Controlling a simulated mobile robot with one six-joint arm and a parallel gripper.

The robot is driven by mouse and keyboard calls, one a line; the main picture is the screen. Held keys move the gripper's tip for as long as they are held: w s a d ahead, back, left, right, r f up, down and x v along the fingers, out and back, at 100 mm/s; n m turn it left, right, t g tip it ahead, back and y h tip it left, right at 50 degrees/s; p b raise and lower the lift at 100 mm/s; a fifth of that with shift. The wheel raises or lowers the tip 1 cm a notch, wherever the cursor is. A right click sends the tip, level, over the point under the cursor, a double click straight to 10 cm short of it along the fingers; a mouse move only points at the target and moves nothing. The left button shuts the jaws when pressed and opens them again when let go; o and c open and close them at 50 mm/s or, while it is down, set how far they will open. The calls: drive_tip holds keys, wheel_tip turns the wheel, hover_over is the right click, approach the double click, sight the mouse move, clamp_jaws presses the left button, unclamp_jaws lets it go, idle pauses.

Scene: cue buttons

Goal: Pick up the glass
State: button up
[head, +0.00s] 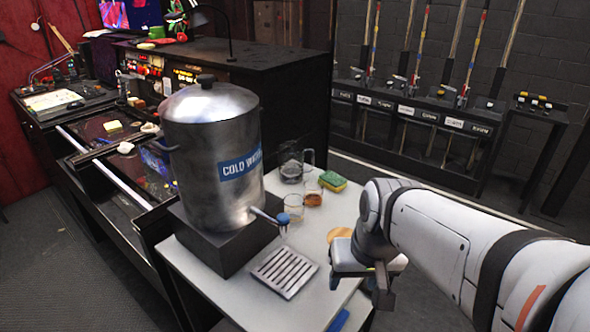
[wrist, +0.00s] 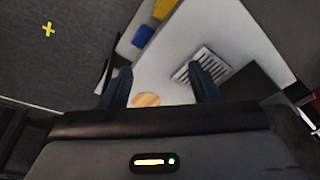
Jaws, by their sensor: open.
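A clear glass (head: 294,207) stands upright on the white table, to the right of the tap of the steel water urn. A second small glass (head: 313,193) with something brown in it stands just behind it to the right. No glass shows in the wrist view. My gripper (head: 358,286) is over the right front part of the table, apart from both glasses and nearer the camera. In the wrist view its two dark fingers (wrist: 161,86) are spread with nothing between them but table and part of a round wooden coaster (wrist: 146,100).
The COLD WATER urn (head: 208,150) stands on a dark block. A slotted drip tray (head: 285,271) lies before it. A glass jug (head: 291,164) and a yellow-green sponge (head: 333,181) are behind the glasses. The coaster (head: 340,235) lies beside my gripper. Blue (wrist: 145,35) and yellow (wrist: 163,9) items show.

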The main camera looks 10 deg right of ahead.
drive_tip(key=o, duration=0.5)
drive_tip(key=w+a+f+m+y, duration=0.1)
drive_tip(key=w+a+m+y, duration=0.2)
drive_tip(key=w+m, duration=0.3)
drive_tip(key=w, duration=0.5)
drive_tip(key=shift+f+m+g+y, duration=0.15)
drive_tip(key=shift+m+g+y, duration=0.15)
drive_tip(key=shift+y, duration=0.1)
drive_tip(key=m+t+y, duration=0.5)
drive_tip(key=m+t, duration=0.2)
drive_tip(key=m, duration=1.2)
approach(312, 195)
drive_tip(key=w+f, duration=0.2)
drive_tip(key=w, duration=0.1)
drive_tip(key=w+f, duration=0.1)
drive_tip(key=f, duration=0.1)
drive_tip(key=shift+w+a+b, duration=0.25)
drive_tip(key=shift+a+b, duration=0.15)
drive_tip(key=shift+w+f+m+t, duration=0.15)
drive_tip(key=shift+w+m+t, duration=0.1)
drive_tip(key=shift+m+t, duration=0.05)
drive_tip(key=shift+a+p+x, duration=0.2)
drive_tip(key=shift+p+x, duration=0.6)
drive_tip(key=shift+x, duration=2.9)
